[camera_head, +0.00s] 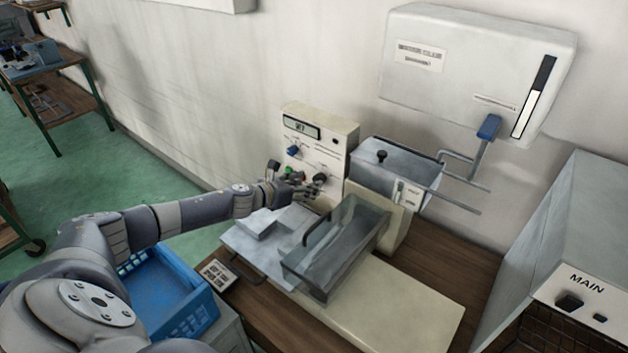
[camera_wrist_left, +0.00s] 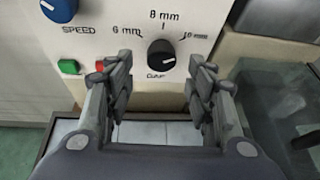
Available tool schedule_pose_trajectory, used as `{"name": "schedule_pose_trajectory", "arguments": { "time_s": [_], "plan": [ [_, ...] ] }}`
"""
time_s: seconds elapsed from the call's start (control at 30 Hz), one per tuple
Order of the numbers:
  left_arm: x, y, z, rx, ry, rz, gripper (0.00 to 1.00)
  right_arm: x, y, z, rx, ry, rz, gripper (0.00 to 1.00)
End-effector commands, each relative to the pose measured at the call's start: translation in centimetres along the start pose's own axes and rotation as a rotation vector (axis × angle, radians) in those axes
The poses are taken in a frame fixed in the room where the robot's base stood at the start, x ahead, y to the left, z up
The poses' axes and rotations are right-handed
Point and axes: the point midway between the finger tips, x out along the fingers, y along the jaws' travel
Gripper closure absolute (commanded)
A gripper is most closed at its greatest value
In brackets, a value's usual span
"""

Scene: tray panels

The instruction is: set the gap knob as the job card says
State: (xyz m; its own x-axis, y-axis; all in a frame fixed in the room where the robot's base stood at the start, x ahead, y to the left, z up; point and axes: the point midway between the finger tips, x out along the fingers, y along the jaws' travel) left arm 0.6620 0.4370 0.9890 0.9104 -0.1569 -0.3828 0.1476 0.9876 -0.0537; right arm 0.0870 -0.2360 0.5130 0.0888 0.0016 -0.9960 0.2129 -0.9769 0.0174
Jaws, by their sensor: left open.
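The gap knob (camera_wrist_left: 161,54) is a round black dial on the cream control panel (camera_head: 340,150), with marks for 6 mm, 8 mm and 10 mm around it. Its white pointer looks tilted up and right, but its exact setting is hard to tell. My left gripper (camera_wrist_left: 164,97) is open, its two fingers apart below and to either side of the knob, with nothing between them. In the head view the left gripper (camera_head: 308,188) is close to the panel's lower part. My right gripper is not in view.
A blue speed knob (camera_head: 293,150) sits higher on the panel, with a green button (camera_wrist_left: 68,66) and a red one below it. A clear-sided tray (camera_head: 335,245) stands right of my left gripper. A blue crate (camera_head: 170,290) is under my left arm.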

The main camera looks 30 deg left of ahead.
Motion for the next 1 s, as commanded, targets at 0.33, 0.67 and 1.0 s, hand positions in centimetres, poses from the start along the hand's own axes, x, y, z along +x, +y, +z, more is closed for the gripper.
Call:
{"name": "schedule_pose_trajectory", "arguments": {
  "time_s": [0.33, 0.67, 1.0],
  "plan": [
    [3.5, -0.1, 0.0, -0.001, 0.000, -0.001, 0.50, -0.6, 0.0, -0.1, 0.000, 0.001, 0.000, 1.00],
    [4.2, -0.1, 0.0, 0.001, 0.001, -0.001, 0.50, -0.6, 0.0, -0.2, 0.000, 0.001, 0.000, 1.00],
    [4.2, -0.1, 0.0, 0.001, 0.001, -0.001, 0.91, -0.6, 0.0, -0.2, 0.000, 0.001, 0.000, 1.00]
  ]
}}
